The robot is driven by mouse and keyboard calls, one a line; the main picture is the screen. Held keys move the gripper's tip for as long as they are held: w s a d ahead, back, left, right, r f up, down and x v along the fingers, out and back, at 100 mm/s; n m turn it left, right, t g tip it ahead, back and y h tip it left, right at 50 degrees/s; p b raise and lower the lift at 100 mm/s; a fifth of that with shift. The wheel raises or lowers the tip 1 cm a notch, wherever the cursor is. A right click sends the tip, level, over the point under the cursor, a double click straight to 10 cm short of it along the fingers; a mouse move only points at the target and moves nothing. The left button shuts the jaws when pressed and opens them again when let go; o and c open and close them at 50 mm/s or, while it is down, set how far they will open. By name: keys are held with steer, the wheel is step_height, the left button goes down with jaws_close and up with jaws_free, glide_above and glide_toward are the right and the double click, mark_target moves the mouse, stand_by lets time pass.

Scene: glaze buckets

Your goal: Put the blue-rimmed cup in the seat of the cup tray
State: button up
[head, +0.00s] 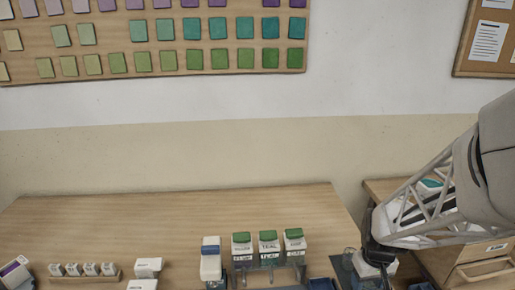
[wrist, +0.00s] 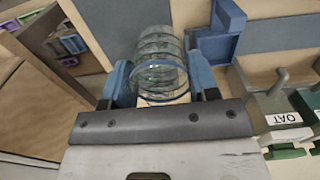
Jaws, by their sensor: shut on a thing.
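The clear, ribbed blue-rimmed cup (wrist: 160,62) is between the two blue fingers of my gripper (wrist: 160,84) in the wrist view. The fingers are shut on its sides, and its blue rim faces the camera. I cannot tell whether one cup or a nested stack shows there. I cannot make out the seat of the cup tray in either view.
A blue holder-like block (wrist: 212,46) stands right of the cup, near a dark grey surface (wrist: 112,18). A bucket labelled OAT (wrist: 283,118) is at the right. Green-lidded buckets (head: 268,246) stand in a row on the wooden table (head: 130,215). A drawer cabinet (head: 480,273) is at the right.

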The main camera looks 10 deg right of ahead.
steer(key=w+a, duration=0.6)
steer(key=a, duration=0.2)
steer(key=shift+w+a+r, duration=0.35)
steer(key=shift+a, duration=0.05)
steer(key=shift+f, duration=0.25)
steer(key=shift+f, duration=3.15)
steer(key=shift+f, duration=0.35)
steer(key=o, duration=0.8)
steer(key=shift+r, duration=0.15)
step_height(320, 180, up, 7)
